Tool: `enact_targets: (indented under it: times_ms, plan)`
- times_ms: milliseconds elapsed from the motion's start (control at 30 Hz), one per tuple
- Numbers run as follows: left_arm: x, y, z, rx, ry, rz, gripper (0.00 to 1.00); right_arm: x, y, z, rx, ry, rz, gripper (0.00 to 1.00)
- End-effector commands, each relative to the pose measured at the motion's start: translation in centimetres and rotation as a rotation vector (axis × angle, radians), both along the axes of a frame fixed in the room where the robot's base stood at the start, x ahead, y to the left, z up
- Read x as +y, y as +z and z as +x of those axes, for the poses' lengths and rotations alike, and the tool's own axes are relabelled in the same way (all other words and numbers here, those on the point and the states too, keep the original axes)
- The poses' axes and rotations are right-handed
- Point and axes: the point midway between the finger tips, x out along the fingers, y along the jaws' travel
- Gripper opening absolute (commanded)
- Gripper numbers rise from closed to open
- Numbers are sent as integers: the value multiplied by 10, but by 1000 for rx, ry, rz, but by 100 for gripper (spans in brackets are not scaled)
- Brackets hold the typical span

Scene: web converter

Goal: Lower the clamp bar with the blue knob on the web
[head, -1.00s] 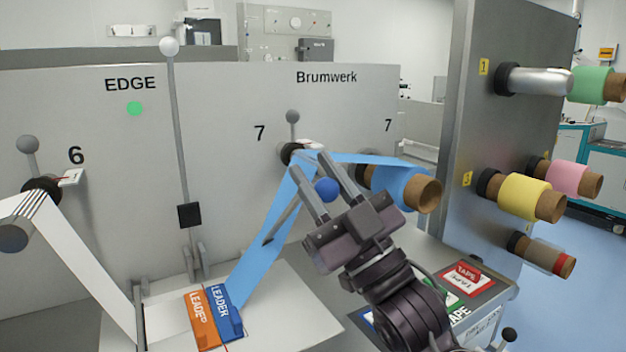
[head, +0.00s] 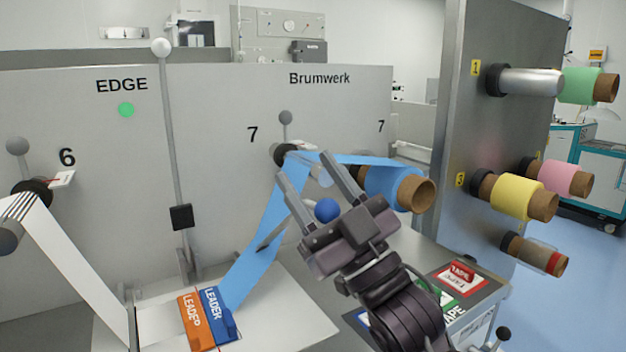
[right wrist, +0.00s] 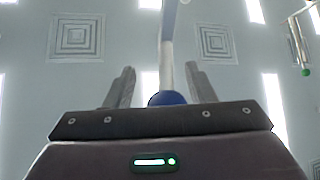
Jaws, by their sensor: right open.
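The blue knob (head: 327,210) sits between the fingers of my right gripper (head: 308,169), close to its palm. The fingers are spread and stand apart around the knob. In the right wrist view the knob (right wrist: 168,98) shows just above the palm edge, with a pale rod rising behind it. In the head view a dark part of the clamp bar (head: 268,241) shows low beside the blue web (head: 262,235); my gripper hides much of the rest. The web runs from roller 7 down to the table. My left gripper is not in view.
A tall bar with a white knob (head: 161,48) stands upright at left. Orange (head: 196,320) and blue (head: 218,311) leader blocks lie on the table. A blue roll (head: 388,188) is just behind my right gripper. Yellow (head: 515,196) and other rolls project at right.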

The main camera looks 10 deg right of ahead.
Motion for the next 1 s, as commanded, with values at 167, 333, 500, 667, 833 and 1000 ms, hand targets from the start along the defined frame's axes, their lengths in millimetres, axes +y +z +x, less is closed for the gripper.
enact_targets:
  times_ms: [167,333,500,667,833,1000]
  plan:
    - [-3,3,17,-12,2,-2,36,-11,-20,-14,2,-2,-2,50]
    - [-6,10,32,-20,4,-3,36,-25,-40,-32,1,-3,-1,50]
    - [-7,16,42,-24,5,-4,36,-34,-49,-42,-1,-5,3,50]
    - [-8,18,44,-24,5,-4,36,-37,-50,-45,-3,-6,4,50]
    - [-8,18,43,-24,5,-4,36,-37,-49,-46,-6,-5,5,50]
    - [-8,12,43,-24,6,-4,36,-39,-56,-47,-3,-5,4,50]
